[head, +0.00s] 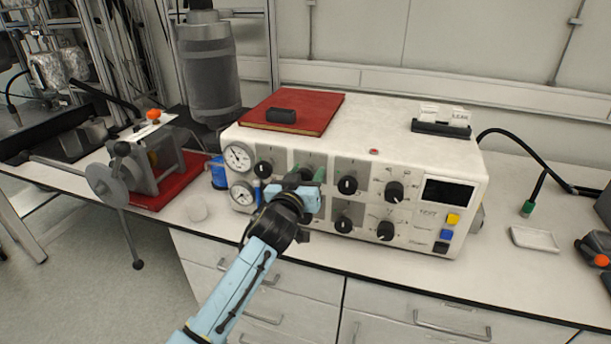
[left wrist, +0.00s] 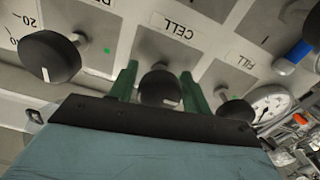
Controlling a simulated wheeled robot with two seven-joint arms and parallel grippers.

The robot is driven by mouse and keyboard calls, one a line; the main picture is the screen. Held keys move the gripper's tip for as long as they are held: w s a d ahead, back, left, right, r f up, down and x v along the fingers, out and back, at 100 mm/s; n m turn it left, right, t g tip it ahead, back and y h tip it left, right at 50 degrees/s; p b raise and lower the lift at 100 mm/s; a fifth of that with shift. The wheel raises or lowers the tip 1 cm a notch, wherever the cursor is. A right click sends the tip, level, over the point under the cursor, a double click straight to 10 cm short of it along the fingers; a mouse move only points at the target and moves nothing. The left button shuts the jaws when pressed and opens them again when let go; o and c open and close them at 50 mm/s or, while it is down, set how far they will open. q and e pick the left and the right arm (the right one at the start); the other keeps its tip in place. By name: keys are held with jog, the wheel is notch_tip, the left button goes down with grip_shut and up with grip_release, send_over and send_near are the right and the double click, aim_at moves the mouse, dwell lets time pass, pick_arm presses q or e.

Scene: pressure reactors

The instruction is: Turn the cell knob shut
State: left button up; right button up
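The cell knob (left wrist: 160,86) is a round black knob on the white control box (head: 400,150). Its label, CELL (left wrist: 172,25), reads upside down in the left wrist view. A white mark shows on the knob's lower edge there. My left gripper (head: 307,174) is at the front panel, with one green finger on each side of the knob. The fingers appear spread, with only narrow gaps to the knob; firm contact does not show. In the head view the gripper mostly hides this knob. My right gripper is not in view.
Other black knobs sit close by, including one beside the FILL label (left wrist: 238,62) and a larger dial (left wrist: 50,57). Two gauges (head: 238,157) are left of the gripper. A red book (head: 310,106) lies on the box.

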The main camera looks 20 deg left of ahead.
pick_arm(q)
jog(key=c, duration=0.6)
jog(key=shift+c, duration=0.2)
jog(key=shift+m, duration=0.3)
jog(key=m+p, duration=0.1)
jog(key=m, duration=0.1)
jog(key=shift+m+p, duration=0.35)
jog(key=shift+m, duration=0.05)
jog(key=m+p, duration=0.1)
jog(key=m, duration=0.2)
jog(key=shift+a+m, duration=0.1)
jog(key=shift+m, duration=0.3)
jog(key=m+p, duration=0.1)
jog(key=m, duration=0.4)
jog(key=m+p, duration=0.1)
jog(key=m, duration=0.4)
jog(key=shift+r, duration=0.1)
jog(key=shift+m, duration=0.5)
